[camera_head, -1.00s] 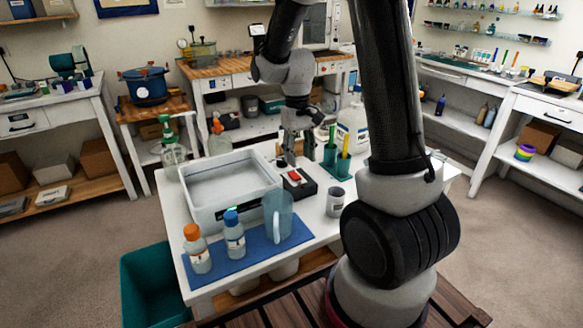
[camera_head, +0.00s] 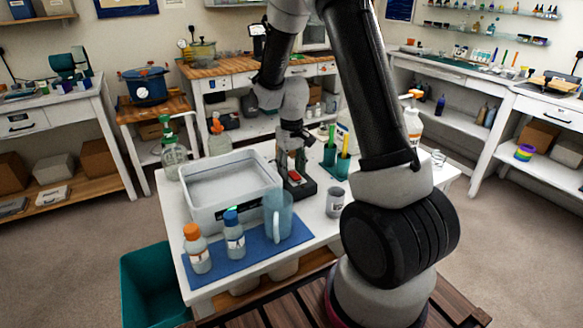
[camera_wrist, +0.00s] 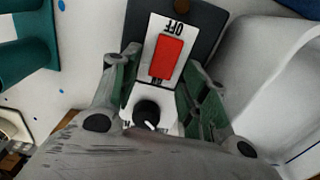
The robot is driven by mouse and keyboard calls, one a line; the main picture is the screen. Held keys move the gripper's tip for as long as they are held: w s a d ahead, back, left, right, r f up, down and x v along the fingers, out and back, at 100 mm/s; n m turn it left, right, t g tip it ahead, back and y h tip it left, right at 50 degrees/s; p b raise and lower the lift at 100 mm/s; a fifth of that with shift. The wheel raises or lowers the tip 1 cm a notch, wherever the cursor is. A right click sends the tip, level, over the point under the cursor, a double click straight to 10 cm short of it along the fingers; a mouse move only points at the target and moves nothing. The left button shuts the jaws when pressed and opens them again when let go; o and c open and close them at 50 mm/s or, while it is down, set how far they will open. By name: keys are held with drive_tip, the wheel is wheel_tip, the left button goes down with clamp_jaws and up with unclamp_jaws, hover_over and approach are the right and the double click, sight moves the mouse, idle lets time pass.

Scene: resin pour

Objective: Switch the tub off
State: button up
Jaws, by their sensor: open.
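The tub (camera_head: 225,218) is a grey-white open-topped basin on the white table, with a small green light on its front. Beside it on the right is a dark switch box (camera_head: 303,190) with a red rocker switch (camera_head: 295,178). In the wrist view the red rocker (camera_wrist: 167,57) sits on a white plate marked OFF at the top, with a partly hidden label at the other end and a black knob below. My gripper (camera_wrist: 160,75) is open, its fingers on either side of the rocker and plate. Contact cannot be told.
A blue mat (camera_head: 250,252) in front of the tub holds two capped bottles and a blue jug (camera_head: 279,216). A grey cup (camera_head: 334,203) and green holders (camera_head: 337,165) stand to the right of the switch box. Bottles stand behind the tub.

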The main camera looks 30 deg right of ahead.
sight(295, 176)
clamp_jaws()
drive_tip(key=shift+s+r+t, duration=0.15)
drive_tip(key=shift+s+t, duration=0.1)
drive_tip(key=shift+t, duration=0.65)
unclamp_jaws()
wheel_tip(295, 176, up, 12)
drive_tip(key=s, duration=0.1)
drive_tip(key=shift+s, duration=0.4)
